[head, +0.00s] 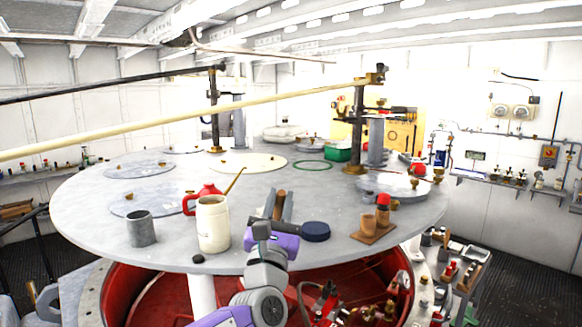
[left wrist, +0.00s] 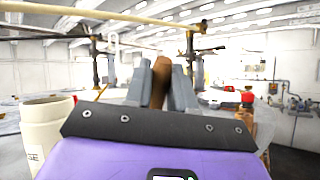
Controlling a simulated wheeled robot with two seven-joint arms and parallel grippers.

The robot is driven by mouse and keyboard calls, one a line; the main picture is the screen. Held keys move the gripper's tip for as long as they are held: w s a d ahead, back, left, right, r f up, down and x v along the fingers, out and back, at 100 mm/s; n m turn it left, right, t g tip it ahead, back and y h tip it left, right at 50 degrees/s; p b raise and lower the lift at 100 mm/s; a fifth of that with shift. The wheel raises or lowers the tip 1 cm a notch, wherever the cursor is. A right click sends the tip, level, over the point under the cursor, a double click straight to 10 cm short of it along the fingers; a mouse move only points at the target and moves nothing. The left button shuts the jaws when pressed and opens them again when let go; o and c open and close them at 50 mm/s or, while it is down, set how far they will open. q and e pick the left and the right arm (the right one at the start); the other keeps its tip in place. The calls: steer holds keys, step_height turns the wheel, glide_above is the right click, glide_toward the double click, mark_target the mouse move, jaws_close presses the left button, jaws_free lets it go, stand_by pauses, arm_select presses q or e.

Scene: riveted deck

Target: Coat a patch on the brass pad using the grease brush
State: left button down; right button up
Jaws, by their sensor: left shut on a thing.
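My left gripper (head: 283,203) is above the front part of the round grey deck, fingers pointing away from me. It is shut on a brown, rounded, wooden-looking piece, which shows between the grey fingers in the left wrist view (left wrist: 160,72). It looks like the handle of the grease brush; no bristles show. A cream pot (head: 213,225) with a thin yellow-brown stick leaning out of it stands left of the gripper. It also shows in the left wrist view (left wrist: 46,128). A flat pale-yellow disc (head: 262,161), possibly the brass pad, lies farther back. My right gripper is not in view.
A grey cup (head: 141,230) and a red jug (head: 204,191) stand near the pot. A dark blue round tin (head: 316,231) lies right of the gripper. A wooden stand (head: 371,234) is farther right. Long bars on posts cross above the deck.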

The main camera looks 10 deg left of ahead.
arm_select(q)
steer(key=shift+w+d, duration=0.5)
steer(key=shift+w, duration=0.15)
step_height(320, 180, up, 7)
steer(key=p, duration=0.2)
steer(key=shift+r+p, duration=0.2)
steer(key=shift+p, duration=0.2)
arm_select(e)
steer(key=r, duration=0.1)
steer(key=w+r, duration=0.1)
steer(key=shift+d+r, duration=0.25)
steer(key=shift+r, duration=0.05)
arm_select(q)
steer(key=shift+w, duration=0.1)
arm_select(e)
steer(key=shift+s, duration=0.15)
